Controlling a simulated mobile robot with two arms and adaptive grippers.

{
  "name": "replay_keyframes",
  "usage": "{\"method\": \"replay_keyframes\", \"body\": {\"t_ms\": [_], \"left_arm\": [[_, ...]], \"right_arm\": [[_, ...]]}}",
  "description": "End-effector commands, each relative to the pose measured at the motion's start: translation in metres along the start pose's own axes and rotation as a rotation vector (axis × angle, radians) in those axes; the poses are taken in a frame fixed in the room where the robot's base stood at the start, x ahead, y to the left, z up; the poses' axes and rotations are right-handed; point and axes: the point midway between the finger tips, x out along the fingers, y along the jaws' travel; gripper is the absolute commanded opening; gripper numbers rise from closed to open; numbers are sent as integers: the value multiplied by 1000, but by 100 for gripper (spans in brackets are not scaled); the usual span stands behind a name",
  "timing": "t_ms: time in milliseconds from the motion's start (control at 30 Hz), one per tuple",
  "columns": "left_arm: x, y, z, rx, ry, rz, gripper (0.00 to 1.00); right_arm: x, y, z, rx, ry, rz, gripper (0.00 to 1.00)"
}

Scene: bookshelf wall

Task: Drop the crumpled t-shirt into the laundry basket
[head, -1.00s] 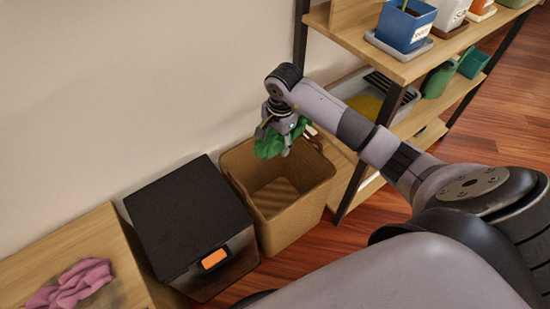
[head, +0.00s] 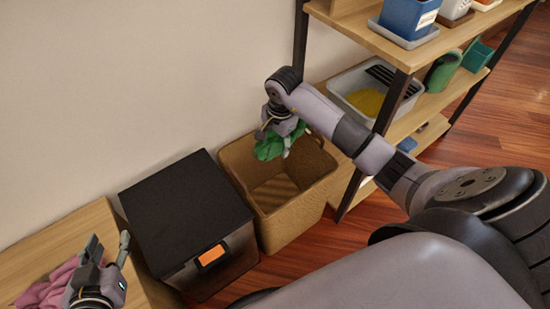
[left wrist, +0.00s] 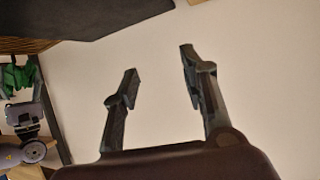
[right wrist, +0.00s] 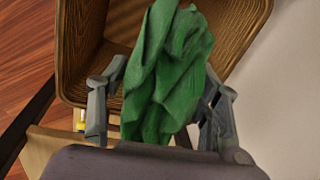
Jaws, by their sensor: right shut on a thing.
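The crumpled green t-shirt (head: 268,149) hangs from my right gripper (head: 276,133), which is shut on it. In the right wrist view, the t-shirt (right wrist: 170,80) bunches between the fingers and covers part of the basket opening (right wrist: 225,30). The brown woven laundry basket (head: 290,227) stands on the floor, open at the top. The t-shirt is over the basket's back left rim area; its exact height above it is hard to tell. My left gripper (head: 108,251) is open and empty above the table at lower left; its spread fingers also show in the left wrist view (left wrist: 155,85).
A black box with an orange label (head: 212,256) stands left of the basket. A pink cloth (head: 40,293) lies on the wooden table (head: 75,235), partly behind my left gripper. A wooden shelf (head: 440,45) with pots and a bin stands right of the basket.

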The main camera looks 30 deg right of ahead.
Motion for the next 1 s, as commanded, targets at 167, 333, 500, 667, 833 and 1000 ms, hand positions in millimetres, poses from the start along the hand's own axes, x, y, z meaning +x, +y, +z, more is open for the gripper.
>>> {"method": "replay_keyframes", "body": {"t_ms": [167, 333, 500, 667, 833, 1000], "left_arm": [[2, 2, -12, 0, 65, 4, 40], [2, 2, -17, 0, 84, 5, 40], [2, 2, -17, 0, 85, 5, 40], [2, 2, -17, 0, 84, 5, 40], [2, 2, -16, 0, 83, 5, 40], [2, 2, -16, 0, 83, 5, 40]], "right_arm": [[4, 1, 0, 0, 0, 1, 40], [5, 1, 0, 0, -1, 1, 40], [4, 1, 0, 0, -1, 1, 40], [4, 1, 0, 0, -1, 1, 66], [4, 1, 0, 0, -1, 1, 77], [4, 1, 0, 0, 0, 1, 81]]}}
